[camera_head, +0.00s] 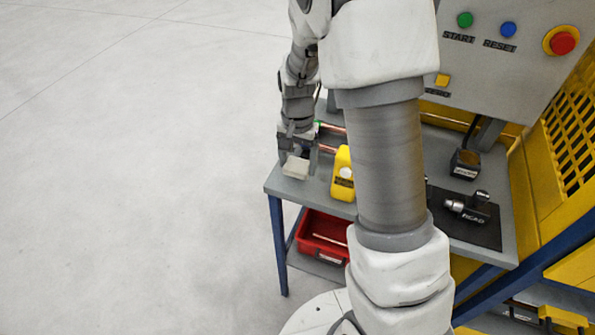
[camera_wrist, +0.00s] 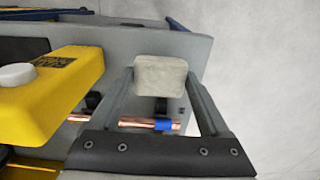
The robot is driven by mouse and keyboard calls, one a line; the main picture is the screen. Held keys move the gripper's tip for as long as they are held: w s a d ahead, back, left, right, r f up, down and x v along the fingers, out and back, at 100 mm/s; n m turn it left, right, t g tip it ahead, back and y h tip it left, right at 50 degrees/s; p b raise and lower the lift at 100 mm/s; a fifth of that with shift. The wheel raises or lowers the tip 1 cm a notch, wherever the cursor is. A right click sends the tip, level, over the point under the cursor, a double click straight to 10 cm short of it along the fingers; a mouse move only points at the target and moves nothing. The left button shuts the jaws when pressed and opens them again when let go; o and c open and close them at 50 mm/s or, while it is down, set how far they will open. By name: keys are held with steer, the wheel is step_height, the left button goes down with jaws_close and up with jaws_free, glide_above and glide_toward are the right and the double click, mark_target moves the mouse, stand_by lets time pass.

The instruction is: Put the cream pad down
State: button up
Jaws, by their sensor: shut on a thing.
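The cream pad (camera_head: 295,167) is a small pale block held at the tips of my gripper (camera_head: 298,150), near the left corner of the grey table (camera_head: 283,184) in the head view. In the wrist view the pad (camera_wrist: 160,76) sits between the two finger ends of my gripper (camera_wrist: 160,92), which is shut on it. The table surface shows around and behind it there. I cannot tell whether the pad's underside touches the table.
Copper tubes (camera_head: 328,149) lie beside the gripper; one with a blue band (camera_wrist: 164,125) shows between my fingers. A yellow device with a white button (camera_head: 343,176) stands close right. A red bin (camera_head: 320,228) is below the table. A black tool (camera_head: 468,206) lies further right.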

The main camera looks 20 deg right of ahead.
mark_target(297, 173)
steer(key=shift+f, duration=2)
steer(key=shift+f, duration=0.15)
steer(key=o, duration=1)
